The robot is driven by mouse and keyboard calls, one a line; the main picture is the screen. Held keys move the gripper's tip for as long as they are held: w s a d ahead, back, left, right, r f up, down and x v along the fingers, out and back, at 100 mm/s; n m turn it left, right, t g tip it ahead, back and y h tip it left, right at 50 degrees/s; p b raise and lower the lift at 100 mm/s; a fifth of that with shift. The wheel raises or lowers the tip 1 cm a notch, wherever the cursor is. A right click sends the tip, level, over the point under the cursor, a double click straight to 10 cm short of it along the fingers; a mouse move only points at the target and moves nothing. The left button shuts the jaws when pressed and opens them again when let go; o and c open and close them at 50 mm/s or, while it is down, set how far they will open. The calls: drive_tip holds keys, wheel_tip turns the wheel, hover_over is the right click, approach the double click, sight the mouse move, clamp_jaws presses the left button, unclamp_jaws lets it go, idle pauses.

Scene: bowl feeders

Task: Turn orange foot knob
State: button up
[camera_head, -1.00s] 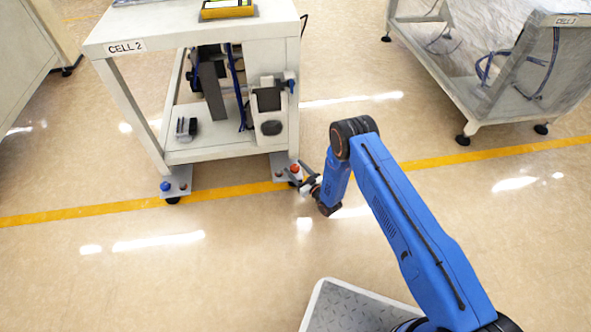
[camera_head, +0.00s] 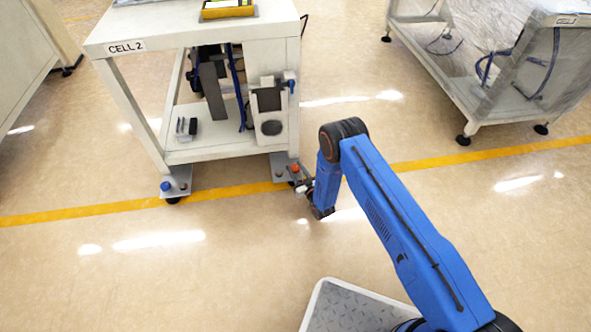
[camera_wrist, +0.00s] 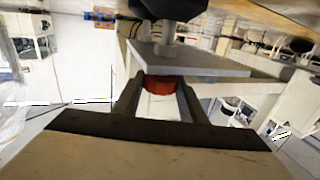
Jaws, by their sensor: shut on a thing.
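The orange knob (camera_head: 295,168) sits on the foot plate at the front right leg of the Cell 2 bench. In the wrist view an orange-red knob (camera_wrist: 160,84) shows between my two fingers, below the grey foot plate (camera_wrist: 195,62) in the picture. My gripper (camera_wrist: 158,88) is shut on it, with one finger at each side. In the head view my gripper (camera_head: 299,181) is small and low beside the right foot, partly blocked by my wrist. The knob's turn angle cannot be read.
A blue knob (camera_head: 165,186) and a small red knob (camera_head: 183,187) are on the left foot plate. The Cell 2 bench (camera_head: 150,40) rises above my gripper. Another bench (camera_head: 490,90) stands at the right. The floor in front is clear.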

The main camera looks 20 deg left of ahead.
drive_tip(key=m+t+h, duration=0.2)
drive_tip(key=m+h, duration=0.1)
drive_tip(key=m+t+h, duration=0.2)
drive_tip(key=t+h, duration=0.1)
drive_tip(key=h, duration=0.1)
drive_tip(key=shift+s+a+m, duration=0.1)
drive_tip(key=shift+m, duration=0.3)
drive_tip(key=shift+h, duration=0.5)
drive_tip(key=o, duration=1.1)
drive_tip(key=shift+c, duration=0.2)
drive_tip(key=v, duration=1.7)
drive_tip(key=shift+s+f, duration=0.2)
drive_tip(key=shift+f, duration=0.15)
